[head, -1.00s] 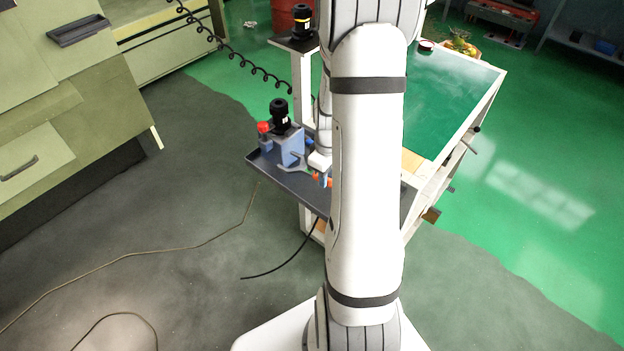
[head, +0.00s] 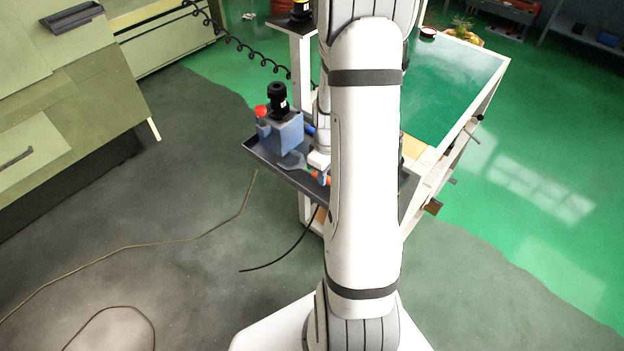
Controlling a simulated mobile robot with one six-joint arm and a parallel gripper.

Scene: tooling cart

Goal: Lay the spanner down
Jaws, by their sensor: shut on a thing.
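The spanner (head: 291,161) is a flat grey piece at the front left of the dark tray (head: 262,160), just in front of a blue-grey block. Its right part runs towards my gripper (head: 322,174), which is small in the head view, with pale blue fingers pointing down over the tray. My gripper is shut on the spanner. The white arm link hides much of the wrist and the right part of the tray. I cannot tell whether the spanner touches the tray floor.
The blue-grey block (head: 284,136) stands on the tray with a black knobbed holder (head: 278,100) and a red-capped item (head: 261,112). An orange piece (head: 316,177) lies close to my gripper. A green worktop (head: 447,85) extends behind. A cable lies on the floor.

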